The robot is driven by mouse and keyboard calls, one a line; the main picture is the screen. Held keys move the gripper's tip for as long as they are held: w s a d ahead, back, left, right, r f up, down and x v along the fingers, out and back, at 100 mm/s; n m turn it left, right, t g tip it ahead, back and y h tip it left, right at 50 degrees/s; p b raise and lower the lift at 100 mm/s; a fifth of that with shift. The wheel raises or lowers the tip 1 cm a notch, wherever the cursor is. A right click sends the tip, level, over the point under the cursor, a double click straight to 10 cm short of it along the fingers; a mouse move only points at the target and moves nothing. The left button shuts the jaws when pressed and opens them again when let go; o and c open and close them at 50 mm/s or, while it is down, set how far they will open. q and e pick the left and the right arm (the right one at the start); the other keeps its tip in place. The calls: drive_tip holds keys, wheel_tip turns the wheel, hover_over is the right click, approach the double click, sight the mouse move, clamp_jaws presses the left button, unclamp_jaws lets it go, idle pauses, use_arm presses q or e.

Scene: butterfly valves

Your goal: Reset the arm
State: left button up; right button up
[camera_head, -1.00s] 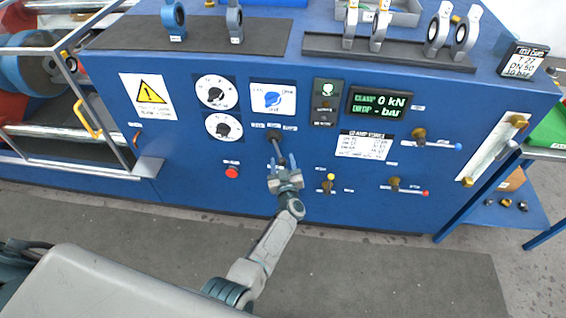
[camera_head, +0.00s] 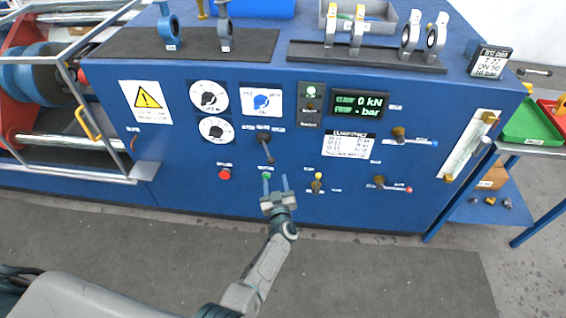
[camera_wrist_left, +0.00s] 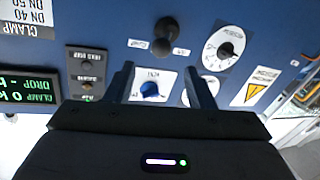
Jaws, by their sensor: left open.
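My left gripper (camera_head: 276,186) is open and empty in front of the blue test bench panel (camera_head: 300,212), below the black lever (camera_head: 265,146). Its two fingers point up at the panel, near a small green button (camera_head: 267,175). In the left wrist view, the open fingers (camera_wrist_left: 162,88) frame the blue selector knob (camera_wrist_left: 152,90), with the lever (camera_wrist_left: 163,38) beyond them. Nothing is between the fingers. My right gripper is not in view.
The bench top holds valve discs (camera_head: 410,34) and a grey bin (camera_head: 380,17). The grey floor mat (camera_head: 400,270) in front is clear.

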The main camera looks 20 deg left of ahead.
use_arm(q)
drive_tip(key=s+a+f+m+g+h+b, duration=0.25)
drive_tip(key=s+f+m+g+h, duration=0.4)
drive_tip(key=s+f, duration=2.25)
drive_tip(key=s+a+f+g, duration=0.3)
drive_tip(key=s, duration=0.7)
drive_tip(key=s+a+f+g, duration=0.3)
drive_tip(key=s+f, duration=0.1)
drive_tip(key=s, duration=0.6)
drive_tip(key=s+a+f+g, duration=0.3)
drive_tip(key=s+f, duration=0.1)
drive_tip(key=s, duration=0.6)
drive_tip(key=shift+s+f+m, duration=0.2)
drive_tip(key=shift+s+m, duration=0.15)
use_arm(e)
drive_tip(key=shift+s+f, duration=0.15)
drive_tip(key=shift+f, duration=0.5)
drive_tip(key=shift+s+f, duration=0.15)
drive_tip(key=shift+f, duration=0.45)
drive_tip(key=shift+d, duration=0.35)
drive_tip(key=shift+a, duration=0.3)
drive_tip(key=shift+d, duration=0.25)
